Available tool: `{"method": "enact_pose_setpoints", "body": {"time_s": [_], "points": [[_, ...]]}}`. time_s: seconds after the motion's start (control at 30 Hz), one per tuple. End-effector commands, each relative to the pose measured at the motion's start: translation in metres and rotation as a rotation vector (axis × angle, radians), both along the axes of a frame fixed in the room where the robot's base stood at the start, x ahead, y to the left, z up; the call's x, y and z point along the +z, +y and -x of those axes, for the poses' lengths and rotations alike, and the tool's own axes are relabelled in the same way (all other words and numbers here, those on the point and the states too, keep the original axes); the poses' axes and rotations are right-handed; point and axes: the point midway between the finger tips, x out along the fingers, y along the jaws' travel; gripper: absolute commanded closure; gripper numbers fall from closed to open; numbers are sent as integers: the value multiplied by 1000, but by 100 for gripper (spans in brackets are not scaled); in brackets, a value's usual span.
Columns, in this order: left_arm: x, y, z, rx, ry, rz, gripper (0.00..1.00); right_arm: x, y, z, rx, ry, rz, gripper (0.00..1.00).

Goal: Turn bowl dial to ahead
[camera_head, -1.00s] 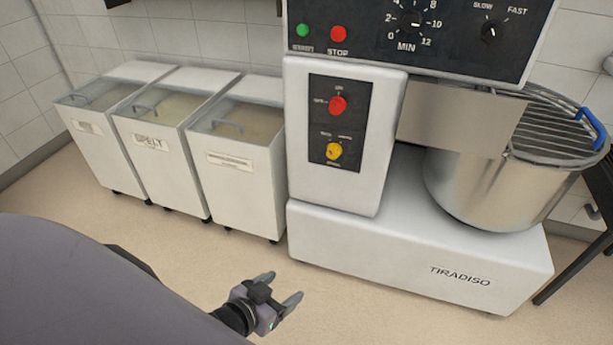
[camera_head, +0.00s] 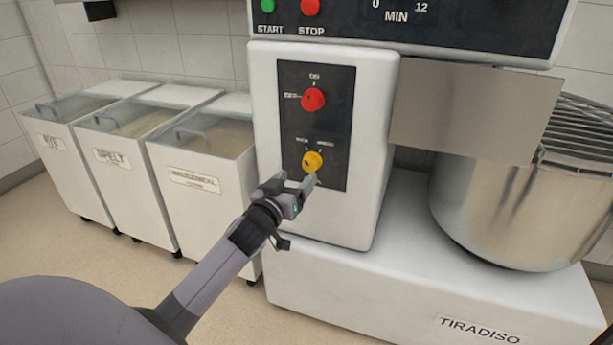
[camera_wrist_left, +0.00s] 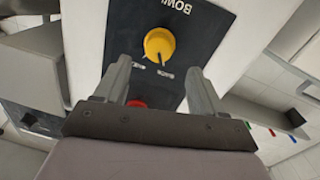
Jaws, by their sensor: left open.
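The bowl dial is a yellow knob (camera_head: 312,162) low on the black panel (camera_head: 333,130) of the white mixer. My left gripper (camera_head: 298,184) is open and empty, just in front of and below the knob. In the left wrist view its two fingers (camera_wrist_left: 158,75) are spread, with the knob between their lines but apart from them. My right gripper is not in view.
A red knob (camera_head: 313,99) is above the yellow one and partly shows between the fingers in the wrist view. The steel bowl (camera_head: 500,205) is at right. Labelled flour bins (camera_head: 205,200) stand at left. The mixer's base (camera_head: 400,275) juts out below.

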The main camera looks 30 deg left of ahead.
Motion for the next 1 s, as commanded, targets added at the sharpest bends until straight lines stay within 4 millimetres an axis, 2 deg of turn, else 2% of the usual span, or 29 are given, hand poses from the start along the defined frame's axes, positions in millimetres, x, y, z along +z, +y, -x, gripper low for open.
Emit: {"method": "enact_pose_setpoints", "body": {"time_s": [0.3,0.5,0.93,0.97,1.0], "points": [[-1,6,-38,-1,0,-2,31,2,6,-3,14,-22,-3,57],[0,9,-57,-2,0,-2,31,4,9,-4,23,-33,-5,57],[0,10,-65,-1,2,-2,31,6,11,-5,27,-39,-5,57],[0,10,-65,-1,2,-2,34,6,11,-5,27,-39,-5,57],[0,10,-65,-1,2,-2,47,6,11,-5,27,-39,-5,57]]}}
